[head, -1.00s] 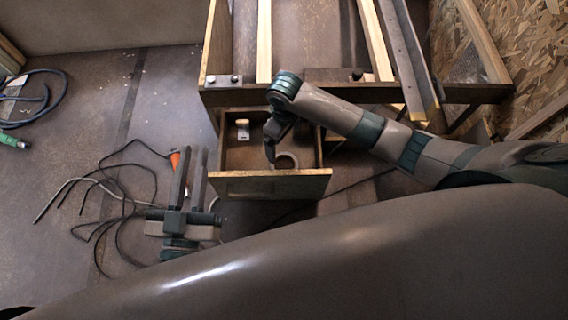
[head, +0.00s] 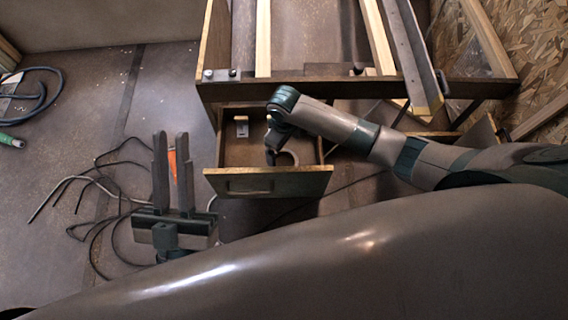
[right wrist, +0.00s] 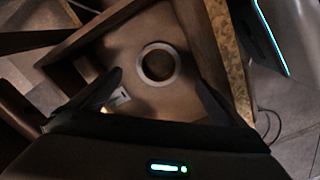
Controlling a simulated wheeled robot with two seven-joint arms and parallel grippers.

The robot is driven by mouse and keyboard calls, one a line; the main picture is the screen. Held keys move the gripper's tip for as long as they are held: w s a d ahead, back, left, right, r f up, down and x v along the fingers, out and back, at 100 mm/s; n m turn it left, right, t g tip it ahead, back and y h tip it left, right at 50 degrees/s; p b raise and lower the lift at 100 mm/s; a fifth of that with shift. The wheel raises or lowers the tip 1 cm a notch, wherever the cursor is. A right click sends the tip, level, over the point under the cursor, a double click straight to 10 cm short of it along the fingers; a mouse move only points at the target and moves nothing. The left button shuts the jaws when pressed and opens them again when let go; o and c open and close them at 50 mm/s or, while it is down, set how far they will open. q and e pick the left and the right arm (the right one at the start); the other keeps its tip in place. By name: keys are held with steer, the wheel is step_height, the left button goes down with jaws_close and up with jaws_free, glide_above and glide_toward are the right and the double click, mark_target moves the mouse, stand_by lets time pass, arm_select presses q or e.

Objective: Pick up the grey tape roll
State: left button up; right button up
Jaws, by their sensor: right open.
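The grey tape roll (head: 294,157) lies flat in the open drawer (head: 265,184), partly hidden by my right gripper in the head view. In the right wrist view the whole ring (right wrist: 177,65) shows on the drawer floor. My right gripper (head: 271,155) points down at the drawer; its fingers are open and empty. In the right wrist view the fingertips (right wrist: 158,77) are spread on either side of the roll, apparently not touching it. My left gripper (head: 171,137) is open and empty, left of the drawer.
A small pale block (head: 242,126) is in the drawer's back left; the drawer walls surround the roll. A wooden frame (head: 350,89) stands just behind. Dark cables (head: 100,225) and an orange item (head: 172,165) are near my left gripper.

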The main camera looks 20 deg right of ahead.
arm_select(q)
steer(key=a+r+t, duration=0.1)
steer(key=a+r+t+b, duration=0.1)
steer(key=r, duration=0.1)
steer(key=shift+w+a+r+t, duration=0.1)
steer(key=shift+w+r+t, duration=0.1)
steer(key=shift+r+t, duration=0.1)
arm_select(e)
step_height(320, 180, down, 4)
steer(key=shift+f, duration=0.15)
steer(key=shift+f, duration=0.1)
